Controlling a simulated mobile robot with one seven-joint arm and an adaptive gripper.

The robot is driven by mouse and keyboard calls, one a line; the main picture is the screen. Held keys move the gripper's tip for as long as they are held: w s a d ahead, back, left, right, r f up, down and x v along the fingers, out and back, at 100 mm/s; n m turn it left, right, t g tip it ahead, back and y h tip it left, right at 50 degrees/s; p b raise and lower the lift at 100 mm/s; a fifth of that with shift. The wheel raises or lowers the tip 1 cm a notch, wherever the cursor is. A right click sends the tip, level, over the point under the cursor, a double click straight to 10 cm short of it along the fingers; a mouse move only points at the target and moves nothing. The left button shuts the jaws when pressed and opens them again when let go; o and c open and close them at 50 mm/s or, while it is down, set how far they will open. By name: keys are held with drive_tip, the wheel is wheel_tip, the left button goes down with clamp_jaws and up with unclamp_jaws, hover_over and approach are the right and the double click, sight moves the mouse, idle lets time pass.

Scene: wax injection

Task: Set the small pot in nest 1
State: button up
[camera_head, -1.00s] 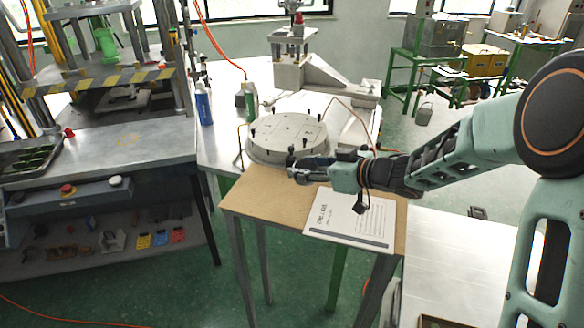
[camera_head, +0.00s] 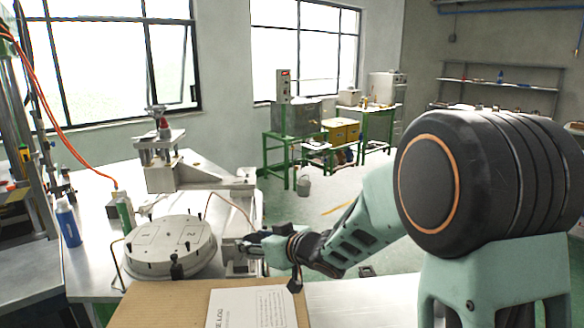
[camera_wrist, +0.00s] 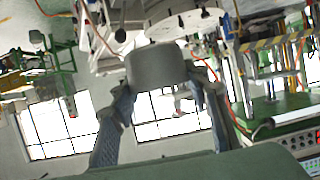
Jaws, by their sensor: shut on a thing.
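My gripper (camera_head: 255,245) is just right of the round grey turntable (camera_head: 165,262) in the head view. In the wrist view my gripper (camera_wrist: 160,90) has its two fingers on either side of a small grey round pot (camera_wrist: 155,66) and is shut on it. The pot cannot be made out clearly in the head view. The turntable has dark pins around its edge and marked places on top; a "2" is readable at its right. The "1" is not readable. The turntable also shows, pale, at the top of the wrist view (camera_wrist: 185,25), apart from the pot.
A press with a grey base (camera_head: 190,175) stands behind the turntable. A blue bottle (camera_head: 68,225) and a green bottle (camera_head: 125,213) stand left of it. A printed log sheet (camera_head: 255,308) lies on the brown board (camera_head: 150,300) in front. A thin cable arcs near my gripper.

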drive_tip(key=d+r+m+t+h+p, duration=0.25)
drive_tip(key=d+m+h, duration=0.6)
drive_tip(key=d, duration=1.45)
wheel_tip(320, 180, down, 7)
drive_tip(key=s+b, duration=0.1)
drive_tip(key=s, duration=0.1)
drive_tip(key=shift+s+r+t, duration=0.15)
drive_tip(key=shift+t, duration=0.3)
drive_tip(key=shift+d, duration=0.25)
